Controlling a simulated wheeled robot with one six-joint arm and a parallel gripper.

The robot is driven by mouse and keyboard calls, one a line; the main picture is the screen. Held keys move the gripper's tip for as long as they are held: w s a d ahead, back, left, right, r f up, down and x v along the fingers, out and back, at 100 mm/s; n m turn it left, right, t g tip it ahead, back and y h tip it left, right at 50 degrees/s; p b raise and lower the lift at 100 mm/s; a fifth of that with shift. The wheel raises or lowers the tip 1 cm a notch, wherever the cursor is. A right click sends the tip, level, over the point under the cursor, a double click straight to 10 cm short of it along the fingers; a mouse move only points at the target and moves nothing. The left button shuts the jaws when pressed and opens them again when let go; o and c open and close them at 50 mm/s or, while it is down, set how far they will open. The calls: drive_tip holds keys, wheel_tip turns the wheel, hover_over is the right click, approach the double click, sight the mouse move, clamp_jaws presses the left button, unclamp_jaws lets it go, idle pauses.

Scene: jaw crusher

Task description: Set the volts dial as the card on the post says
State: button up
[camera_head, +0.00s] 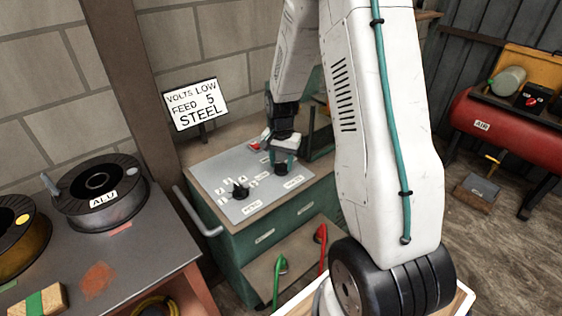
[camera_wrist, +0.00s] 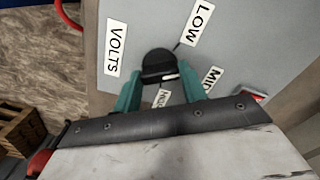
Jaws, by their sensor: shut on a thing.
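The card (camera_head: 196,104) on a short post reads VOLTS LOW, FEED 5, STEEL. The volts dial (camera_head: 281,168) is a black knob at the right of the grey panel top. My gripper (camera_head: 284,156) reaches down onto it. In the wrist view the knob (camera_wrist: 157,62) sits at the tips of my gripper's teal fingers (camera_wrist: 160,84), which are shut on it. The labels LOW (camera_wrist: 200,22), MID (camera_wrist: 212,79) and a partly hidden HIGH (camera_wrist: 163,99) surround it. A white mark shows on the knob's side facing MID and HIGH; its exact setting I cannot tell.
A second black dial (camera_head: 240,190) with numbers stands left on the panel (camera_head: 218,170). A red part (camera_head: 254,146) sits at the panel's back. A bench with an ALU spool (camera_head: 100,194) is at left.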

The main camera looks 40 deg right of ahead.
sight(282, 164)
drive_tip(key=n, duration=0.3)
drive_tip(key=shift+n, duration=2.2)
drive_tip(key=o, duration=1)
wheel_tip(282, 164, up, 8)
drive_tip(key=shift+f, duration=0.1)
drive_tip(key=shift+s, duration=0.1)
